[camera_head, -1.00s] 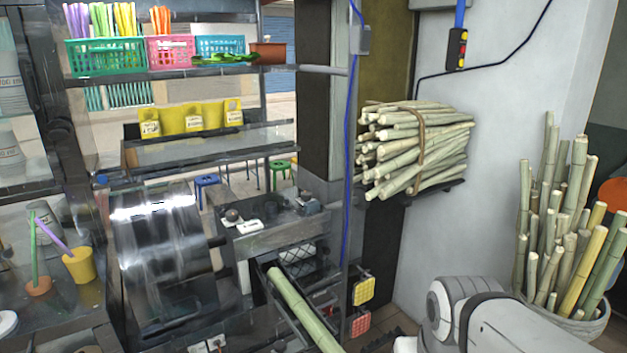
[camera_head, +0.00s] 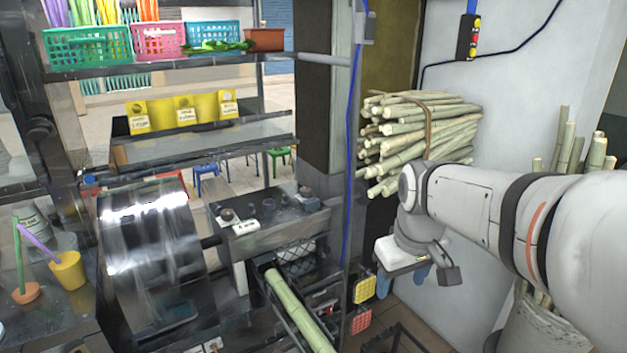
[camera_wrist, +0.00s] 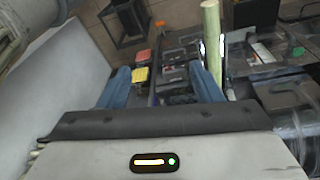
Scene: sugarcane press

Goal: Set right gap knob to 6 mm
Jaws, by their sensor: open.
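The press (camera_head: 155,260) has a shiny metal drum housing, with a grey deck (camera_head: 272,222) to its right. Several small dark knob-like parts sit on that deck; one stands near its right end (camera_head: 308,198). I cannot tell which is the right gap knob, and no millimetre scale is readable. My gripper (camera_head: 402,281) has blue fingers, spread and empty, to the right of the deck and apart from it. In the wrist view the open fingers (camera_wrist: 162,82) point toward the machine area, with nothing between them up close.
A green cane (camera_head: 297,312) lies in the feed trough right of the drum; it also shows in the wrist view (camera_wrist: 211,38). A yellow pad (camera_head: 364,290) and red pad (camera_head: 361,321) are left of my gripper. A cane bundle (camera_head: 425,125) rests on a wall shelf behind my arm.

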